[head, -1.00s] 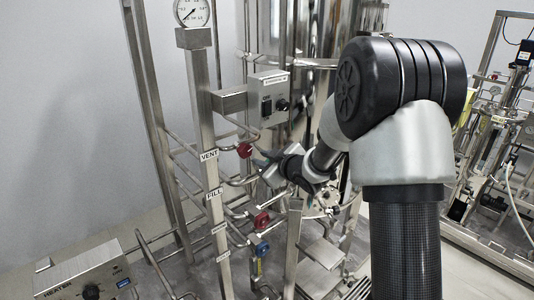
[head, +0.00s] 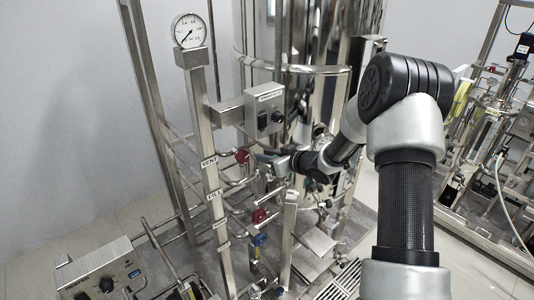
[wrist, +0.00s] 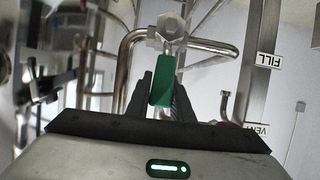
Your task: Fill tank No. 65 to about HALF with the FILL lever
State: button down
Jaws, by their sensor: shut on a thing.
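A green lever (wrist: 162,82) hangs from a steel valve body (wrist: 167,30) in the wrist view. My gripper (wrist: 161,92) is shut on this lever, with a dark finger on each side. The FILL label (wrist: 268,60) shows to its right; in the head view the FILL label (head: 216,194) is on the upright post. My gripper (head: 266,164) is right of that post there, and the lever is mostly hidden by it. A tall shiny steel tank (head: 295,40) stands behind. I cannot read a tank number or see a liquid level.
A VENT label (head: 209,161) and a red handle (head: 241,156) are close to my gripper. A lower red handle (head: 259,215) and a blue handle (head: 260,239) sit below. A switch box (head: 265,110) is above, and a pressure gauge (head: 188,30) tops the post. Pipes crowd the space.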

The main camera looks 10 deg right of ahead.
jog(key=shift+w+d+r, duration=0.15)
jog(key=shift+d, duration=0.15)
jog(key=c, duration=1.6)
grip_release()
jog(key=shift+d, duration=0.1)
jog(key=shift+o, duration=0.2)
jog(key=v, duration=1.7)
jog(key=shift+s, duration=0.25)
